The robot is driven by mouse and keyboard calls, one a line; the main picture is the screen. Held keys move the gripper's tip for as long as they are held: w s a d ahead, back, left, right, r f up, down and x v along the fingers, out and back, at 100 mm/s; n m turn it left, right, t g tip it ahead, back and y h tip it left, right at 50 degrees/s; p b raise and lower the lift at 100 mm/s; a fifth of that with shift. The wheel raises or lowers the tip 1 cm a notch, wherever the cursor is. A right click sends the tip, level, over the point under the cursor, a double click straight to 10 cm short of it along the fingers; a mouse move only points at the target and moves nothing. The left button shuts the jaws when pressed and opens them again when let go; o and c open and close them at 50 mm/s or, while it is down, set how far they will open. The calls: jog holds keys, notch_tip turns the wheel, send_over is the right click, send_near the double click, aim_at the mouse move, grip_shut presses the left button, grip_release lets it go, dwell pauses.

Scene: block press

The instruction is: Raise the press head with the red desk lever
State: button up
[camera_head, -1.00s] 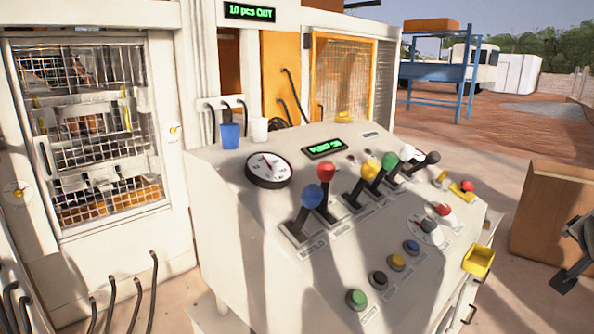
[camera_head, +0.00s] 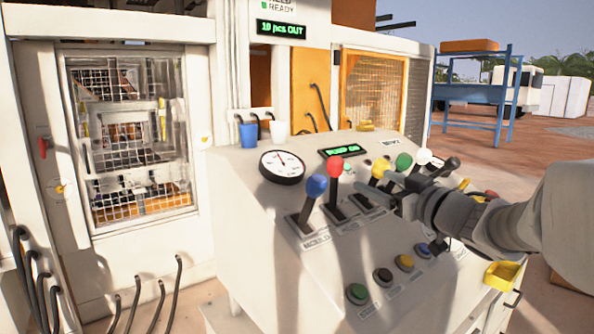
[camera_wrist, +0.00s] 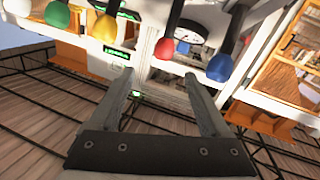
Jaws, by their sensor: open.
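The red desk lever (camera_head: 335,166) stands on the sloped desk, just right of the blue lever (camera_head: 316,187). My gripper (camera_head: 378,183) is over the desk, right of the red lever and close to the yellow lever. It is open and empty. In the wrist view, the red knob (camera_wrist: 163,50) shows beyond and between the two open fingers (camera_wrist: 160,75), apart from them. The blue knob (camera_wrist: 220,68) is to its right and the yellow knob (camera_wrist: 104,28) to its left. The press stands behind the mesh window (camera_head: 130,130); its head is hard to make out.
Green (camera_head: 403,161) and white (camera_head: 424,156) levers stand further right, partly near my arm. Push buttons (camera_head: 383,276) line the front slope.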

aim_at(335, 184)
jog(key=a+x, duration=0.1)
jog(key=x, duration=1.6)
jog(key=shift+w+a, duration=0.1)
grip_shut()
